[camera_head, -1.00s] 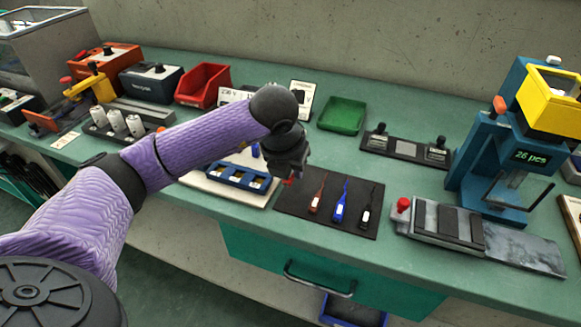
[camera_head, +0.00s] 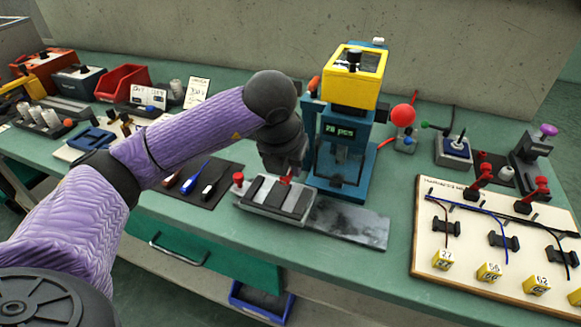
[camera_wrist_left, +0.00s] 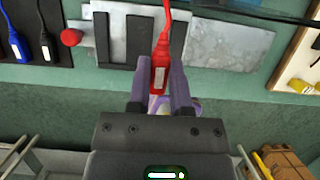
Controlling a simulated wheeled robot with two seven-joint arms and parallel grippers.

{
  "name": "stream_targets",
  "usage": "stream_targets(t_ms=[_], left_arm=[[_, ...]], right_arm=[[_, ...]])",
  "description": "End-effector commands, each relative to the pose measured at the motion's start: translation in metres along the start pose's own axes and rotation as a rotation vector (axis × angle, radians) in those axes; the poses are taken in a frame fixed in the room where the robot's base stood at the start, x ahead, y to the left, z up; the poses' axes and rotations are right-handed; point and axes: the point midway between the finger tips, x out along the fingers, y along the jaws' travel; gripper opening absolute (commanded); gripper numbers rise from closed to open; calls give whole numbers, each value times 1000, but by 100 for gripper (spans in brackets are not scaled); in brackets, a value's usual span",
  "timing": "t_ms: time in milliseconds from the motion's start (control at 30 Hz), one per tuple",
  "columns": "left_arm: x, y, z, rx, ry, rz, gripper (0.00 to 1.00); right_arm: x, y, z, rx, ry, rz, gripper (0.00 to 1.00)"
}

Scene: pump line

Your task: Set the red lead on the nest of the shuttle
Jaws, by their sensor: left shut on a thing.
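My left gripper (camera_head: 284,174) is shut on the red lead (camera_head: 287,180). In the left wrist view the lead's red body with a pale label (camera_wrist_left: 160,74) sits between the two fingers, and its cable runs up and away. The shuttle (camera_head: 262,209) is a grey metal block with dark raised strips and a red knob (camera_head: 238,177) at its left end. The gripper and lead are over the right part of the shuttle; it also shows in the wrist view (camera_wrist_left: 88,42). I cannot tell whether the lead touches it. My right gripper is not in view.
A blue press (camera_head: 345,180) with a yellow head stands right behind the shuttle. A grey plate (camera_head: 350,222) extends to the right. A dark mat with several leads, including a blue one (camera_head: 190,182), lies left. A cream wiring board (camera_head: 430,225) is at far right.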

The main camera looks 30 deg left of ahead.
Motion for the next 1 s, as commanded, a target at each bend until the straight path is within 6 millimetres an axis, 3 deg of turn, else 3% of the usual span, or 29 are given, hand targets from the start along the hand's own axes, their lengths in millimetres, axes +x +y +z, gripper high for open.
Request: stream_targets(t_ms=[233,633,1000], left_arm=[[7,0,-3,0,1,1,0],[49,0,-18,0,3,1,0],[50,0,-18,0,0,0,0]], right_arm=[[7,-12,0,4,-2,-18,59],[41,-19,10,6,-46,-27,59],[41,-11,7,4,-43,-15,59]])
